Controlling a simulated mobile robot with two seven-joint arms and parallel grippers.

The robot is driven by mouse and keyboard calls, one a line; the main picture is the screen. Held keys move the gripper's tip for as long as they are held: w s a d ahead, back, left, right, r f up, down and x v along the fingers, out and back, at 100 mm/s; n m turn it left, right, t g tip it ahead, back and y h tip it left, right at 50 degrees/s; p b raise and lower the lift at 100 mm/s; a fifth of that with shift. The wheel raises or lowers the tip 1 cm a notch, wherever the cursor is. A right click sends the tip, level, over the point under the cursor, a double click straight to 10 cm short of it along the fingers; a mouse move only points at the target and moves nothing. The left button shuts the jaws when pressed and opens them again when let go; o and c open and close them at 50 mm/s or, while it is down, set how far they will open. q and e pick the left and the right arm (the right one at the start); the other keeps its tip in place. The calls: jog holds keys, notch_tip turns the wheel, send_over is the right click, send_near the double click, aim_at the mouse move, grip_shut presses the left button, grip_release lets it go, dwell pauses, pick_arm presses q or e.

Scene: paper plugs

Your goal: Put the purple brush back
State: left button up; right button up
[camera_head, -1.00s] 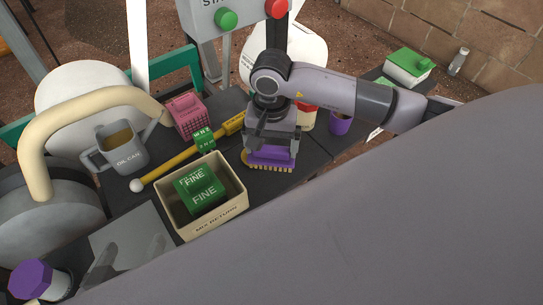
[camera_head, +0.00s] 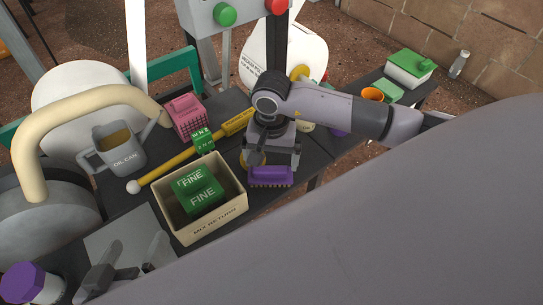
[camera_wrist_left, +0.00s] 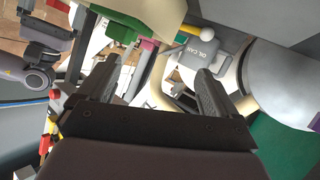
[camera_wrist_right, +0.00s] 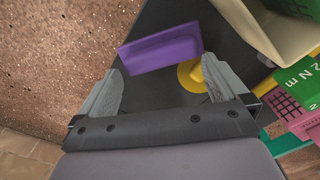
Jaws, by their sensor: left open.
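The purple brush (camera_head: 270,177) is near the table's front edge, to the right of the cream box, and seems to rest on the tabletop. It also shows in the right wrist view (camera_wrist_right: 160,48), just beyond the fingertips. My right gripper (camera_head: 271,160) is behind and above the brush in the head view. My left gripper (camera_head: 130,270) is open and empty above the grey sheet at the lower left, far from the brush.
The cream box (camera_head: 215,227), marked MIX RETURN, holds green FINE boxes (camera_head: 197,190). A yellow disc (camera_wrist_right: 190,76) lies beside the brush.

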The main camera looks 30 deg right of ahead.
pick_arm(q)
jog(key=shift+w+r, duration=0.1)
jog(key=shift+r, duration=0.05)
pick_arm(e)
jog(key=shift+r, duration=0.25)
pick_arm(q)
jog(key=a+p, duration=0.1)
jog(key=a+y+p, duration=0.1)
jog(key=s+a+r+p, duration=0.1)
jog(key=p, duration=0.1)
jog(key=shift+a+m+y, duration=0.1)
jog(key=shift+m+y, duration=0.3)
pick_arm(e)
notch_tip(320, 180, up, 12)
jog(key=shift+r, duration=0.15)
